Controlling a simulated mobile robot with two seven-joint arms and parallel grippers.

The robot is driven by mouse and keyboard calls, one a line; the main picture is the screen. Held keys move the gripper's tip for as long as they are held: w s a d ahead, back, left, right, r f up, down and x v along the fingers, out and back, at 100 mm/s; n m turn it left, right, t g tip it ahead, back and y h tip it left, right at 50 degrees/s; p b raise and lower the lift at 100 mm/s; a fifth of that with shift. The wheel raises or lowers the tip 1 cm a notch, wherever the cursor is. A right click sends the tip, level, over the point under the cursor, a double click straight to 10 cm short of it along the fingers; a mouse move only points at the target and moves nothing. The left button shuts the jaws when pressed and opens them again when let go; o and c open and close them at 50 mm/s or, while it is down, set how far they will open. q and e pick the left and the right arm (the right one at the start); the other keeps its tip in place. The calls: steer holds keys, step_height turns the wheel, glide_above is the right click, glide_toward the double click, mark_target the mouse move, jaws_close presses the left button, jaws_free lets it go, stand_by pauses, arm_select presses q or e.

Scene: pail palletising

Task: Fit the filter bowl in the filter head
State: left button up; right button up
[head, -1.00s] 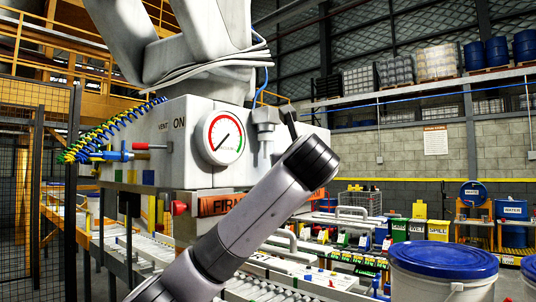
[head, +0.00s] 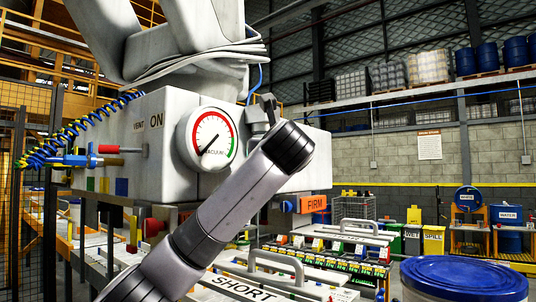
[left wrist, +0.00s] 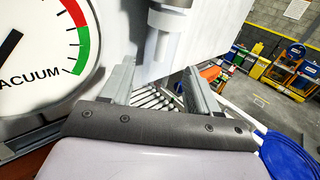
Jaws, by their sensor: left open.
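The grey filter head (head: 258,120) hangs on the side of the white box with the vacuum gauge; it also shows at the top of the left wrist view (left wrist: 172,5). A pale cylinder (left wrist: 164,38) with a narrower lower tip hangs straight down from it; I cannot tell whether this is the filter bowl or an inner part. My left gripper (left wrist: 157,78) is open, its two fingers apart and empty, below the hanging cylinder. In the head view my wrist hides most of the gripper. My right gripper is not in view.
The vacuum gauge (head: 211,139) is close on the left of the gripper. A pail with a blue lid (head: 464,279) stands at lower right.

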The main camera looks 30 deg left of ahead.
arm_select(q)
steer(key=shift+p+x, duration=0.75)
steer(key=shift+x, duration=1.75)
steer(key=c, duration=0.9)
steer(key=shift+o, duration=0.2)
